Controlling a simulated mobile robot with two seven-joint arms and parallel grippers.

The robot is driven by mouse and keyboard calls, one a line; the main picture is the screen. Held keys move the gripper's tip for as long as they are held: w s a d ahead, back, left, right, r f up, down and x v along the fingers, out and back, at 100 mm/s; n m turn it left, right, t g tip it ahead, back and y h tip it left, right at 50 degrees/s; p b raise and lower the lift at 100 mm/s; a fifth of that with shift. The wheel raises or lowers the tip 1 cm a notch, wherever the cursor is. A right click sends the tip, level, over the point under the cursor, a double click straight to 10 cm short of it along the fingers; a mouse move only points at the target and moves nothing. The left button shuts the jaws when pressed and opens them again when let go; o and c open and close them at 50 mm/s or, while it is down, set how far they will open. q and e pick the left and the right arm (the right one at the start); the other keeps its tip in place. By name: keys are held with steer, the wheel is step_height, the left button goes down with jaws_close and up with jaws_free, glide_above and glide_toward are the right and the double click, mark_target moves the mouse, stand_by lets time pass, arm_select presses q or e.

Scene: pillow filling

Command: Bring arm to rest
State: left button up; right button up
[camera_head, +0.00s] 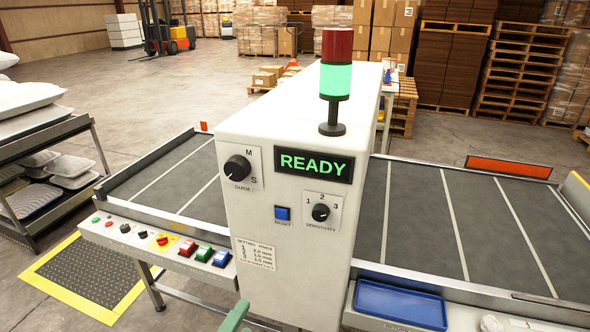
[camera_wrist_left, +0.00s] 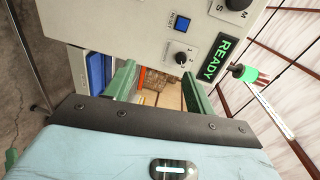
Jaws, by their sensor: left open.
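My left gripper (camera_head: 237,315) shows only as a green fingertip at the bottom edge of the head view, in front of the white machine (camera_head: 290,120). In the left wrist view, the green fingers of my left gripper (camera_wrist_left: 160,80) are spread apart, with nothing between them. The machine's front panel fills the top of that view. The machine shows a lit green READY sign (camera_head: 314,165), a GUIDE knob (camera_head: 238,168), a SENSITIVITY knob (camera_head: 320,212) and a blue RESET button (camera_head: 282,214). The green section of its stack light (camera_head: 335,80) is lit.
A dark conveyor (camera_head: 470,225) runs out on both sides of the machine. A blue tray (camera_head: 400,304) sits at the front right. A button rail (camera_head: 160,240) is at the front left. A rack with pillows and trays (camera_head: 45,160) stands at the left. Open floor lies behind.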

arm_select(q)
steer(key=s+a+f+n+g+y, duration=0.1)
steer(key=s+a+f+n+g, duration=0.15)
steer(key=a+f, duration=0.45)
steer(key=s+a+f+n+g+y, duration=0.15)
steer(key=a+f+n, duration=0.25)
steer(key=f, duration=0.8)
steer(key=s+a+f+n+g, duration=0.3)
steer(key=s+a+f+n, duration=0.5)
steer(key=s+a+f, duration=0.4)
steer(key=w+d+r+n, duration=0.1)
steer(key=d+n, duration=0.3)
steer(key=d, duration=0.7)
steer(key=shift+w+d+r+n+t, duration=0.15)
steer(key=shift+d+r+n+t, duration=0.05)
steer(key=shift+r+n+t, duration=0.25)
